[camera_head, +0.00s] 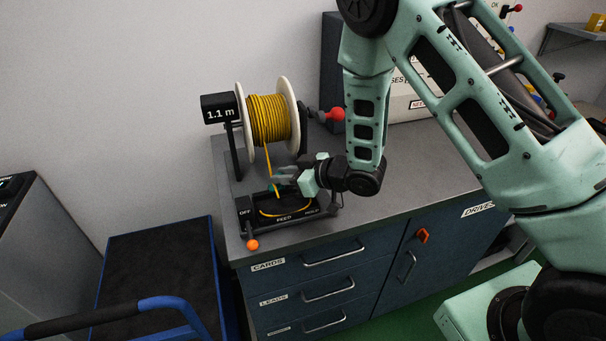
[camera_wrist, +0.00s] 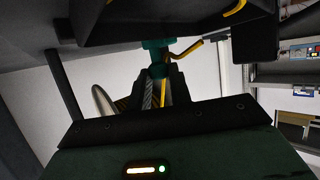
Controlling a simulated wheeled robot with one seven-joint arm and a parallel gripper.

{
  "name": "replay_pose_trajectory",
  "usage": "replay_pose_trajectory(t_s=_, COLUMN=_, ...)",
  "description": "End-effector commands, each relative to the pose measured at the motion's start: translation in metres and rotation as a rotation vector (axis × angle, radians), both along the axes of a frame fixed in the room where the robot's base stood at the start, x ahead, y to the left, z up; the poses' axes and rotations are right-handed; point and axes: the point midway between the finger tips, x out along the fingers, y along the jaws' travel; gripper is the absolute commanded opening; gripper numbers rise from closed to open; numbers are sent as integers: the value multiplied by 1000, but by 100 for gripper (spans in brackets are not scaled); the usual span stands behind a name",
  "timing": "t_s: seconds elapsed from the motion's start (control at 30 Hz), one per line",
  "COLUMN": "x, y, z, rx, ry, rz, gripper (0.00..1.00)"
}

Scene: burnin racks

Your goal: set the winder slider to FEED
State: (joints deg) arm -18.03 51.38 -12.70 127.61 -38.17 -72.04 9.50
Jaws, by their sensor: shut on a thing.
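The winder carries a white-flanged spool (camera_head: 285,92) of yellow cable (camera_head: 268,120). An orange ball knob (camera_head: 252,244), apparently the slider, stands at the OFF end. My gripper (camera_head: 283,178) is above the base, apart from this knob. It is shut on a small teal piece (camera_wrist: 157,56) beside the cable; the wrist view shows this piece at the fingertips (camera_wrist: 163,80). The fingers partly hide it in the head view.
A display (camera_head: 219,107) reads 1.1 m. A red ball handle (camera_head: 335,114) sticks out right of the spool. The winder stands at the grey counter's (camera_head: 400,190) left end, above drawers. A blue-framed cart (camera_head: 160,270) stands at left. The counter right of my gripper is clear.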

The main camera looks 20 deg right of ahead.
Motion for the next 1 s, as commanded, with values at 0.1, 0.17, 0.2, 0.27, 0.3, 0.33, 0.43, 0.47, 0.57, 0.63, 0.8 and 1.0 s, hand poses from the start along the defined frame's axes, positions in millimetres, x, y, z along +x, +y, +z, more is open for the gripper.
replay_pose_trajectory(t_s=0.1, x=0, y=9, z=0, rx=2, ry=-2, rz=0, gripper=0)
replay_pose_trajectory(t_s=0.17, x=0, y=10, z=1, rx=2, ry=-2, rz=0, gripper=0)
replay_pose_trajectory(t_s=0.2, x=0, y=11, z=1, rx=2, ry=-2, rz=1, gripper=0)
replay_pose_trajectory(t_s=0.27, x=0, y=11, z=1, rx=3, ry=-2, rz=2, gripper=0)
replay_pose_trajectory(t_s=0.3, x=0, y=11, z=1, rx=3, ry=-2, rz=2, gripper=0)
replay_pose_trajectory(t_s=0.33, x=0, y=11, z=1, rx=4, ry=-2, rz=3, gripper=0)
replay_pose_trajectory(t_s=0.43, x=0, y=12, z=1, rx=4, ry=-2, rz=4, gripper=37)
replay_pose_trajectory(t_s=0.47, x=0, y=12, z=1, rx=4, ry=-2, rz=4, gripper=42)
replay_pose_trajectory(t_s=0.57, x=0, y=11, z=1, rx=2, ry=-1, rz=3, gripper=42)
replay_pose_trajectory(t_s=0.63, x=0, y=10, z=1, rx=2, ry=-1, rz=2, gripper=42)
replay_pose_trajectory(t_s=0.8, x=-2, y=7, z=1, rx=1, ry=-1, rz=0, gripper=42)
replay_pose_trajectory(t_s=1.0, x=-19, y=-11, z=11, rx=1, ry=-2, rz=-3, gripper=42)
